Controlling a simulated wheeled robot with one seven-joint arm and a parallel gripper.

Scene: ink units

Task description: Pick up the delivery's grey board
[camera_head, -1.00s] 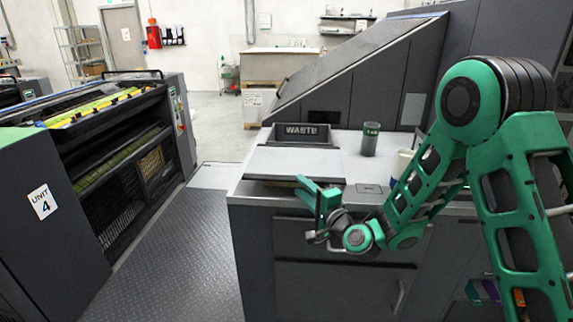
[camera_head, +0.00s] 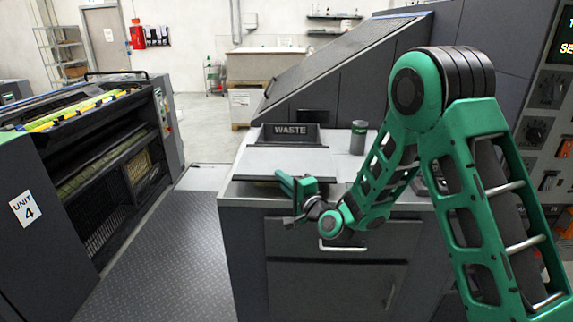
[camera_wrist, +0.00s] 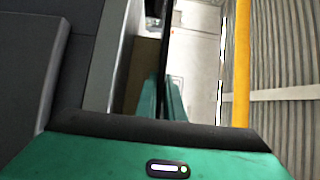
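The grey board (camera_head: 288,159) lies flat on the counter in front of the WASTE bin, its front edge near the counter's front. My gripper (camera_head: 292,184) is at the board's front edge, its fingers one above the other. In the wrist view, the green fingers (camera_wrist: 162,100) are close together, with a thin dark edge, seemingly the board's, between them. They look shut on it. The contact is small and partly hidden.
The WASTE bin (camera_head: 290,134) stands behind the board, and a dark cup (camera_head: 358,138) to its right. The cabinet front (camera_head: 335,255) with a handle is below my gripper. UNIT 4 (camera_head: 30,210) stands left across a clear floor plate (camera_head: 165,255).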

